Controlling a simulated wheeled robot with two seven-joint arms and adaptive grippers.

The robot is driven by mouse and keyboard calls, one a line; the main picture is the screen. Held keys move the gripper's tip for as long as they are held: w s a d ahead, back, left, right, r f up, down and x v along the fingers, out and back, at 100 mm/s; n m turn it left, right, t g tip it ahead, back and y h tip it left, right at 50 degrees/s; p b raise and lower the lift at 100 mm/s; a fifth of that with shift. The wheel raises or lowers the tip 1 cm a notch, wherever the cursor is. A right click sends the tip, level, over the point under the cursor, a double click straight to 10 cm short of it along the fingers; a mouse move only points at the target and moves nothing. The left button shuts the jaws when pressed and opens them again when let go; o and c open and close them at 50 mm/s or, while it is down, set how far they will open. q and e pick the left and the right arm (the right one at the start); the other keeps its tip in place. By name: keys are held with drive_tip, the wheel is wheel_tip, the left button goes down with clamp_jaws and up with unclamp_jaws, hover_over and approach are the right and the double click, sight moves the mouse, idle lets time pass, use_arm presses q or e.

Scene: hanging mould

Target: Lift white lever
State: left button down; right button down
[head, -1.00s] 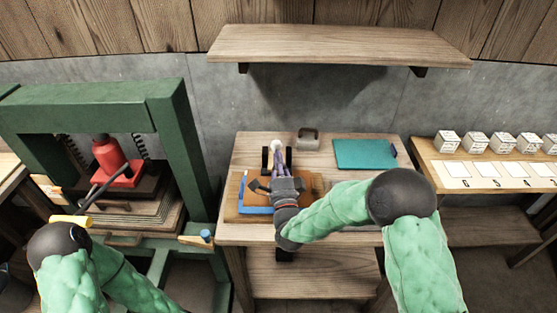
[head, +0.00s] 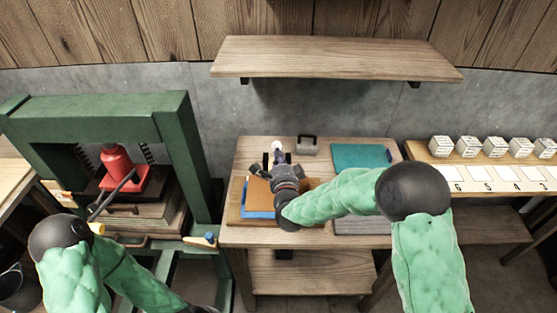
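The white lever's round white end (head: 277,146) stands up at the back of the mould device on the middle table, between two short black posts. Its lower part is hidden by my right gripper. My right gripper (head: 277,169) is over the device, just in front of the white end, with its dark fingers spread apart to left and right. It looks open and empty; I cannot tell whether it touches the lever. A brown board and blue sheet (head: 258,208) lie under the gripper. My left arm is at the lower left, its fingers out of the picture.
A grey metal weight-like block (head: 307,145) and a teal board (head: 360,156) lie right of the device. A green press (head: 183,135) with a red jack (head: 118,163) stands left. A wooden shelf (head: 335,58) hangs above. Several white cubes line the right table.

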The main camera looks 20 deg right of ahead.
drive_tip(key=w+d+r+m+g+y+p, duration=0.1)
drive_tip(key=w+d+g+p, duration=0.2)
drive_tip(key=p, duration=1.9)
drive_tip(key=shift+w+r+g+y, duration=0.35)
drive_tip(key=shift+w+g, duration=2.35)
drive_tip(key=shift+w, duration=0.95)
drive_tip(key=shift+r+p, duration=0.1)
drive_tip(key=shift+p, duration=0.2)
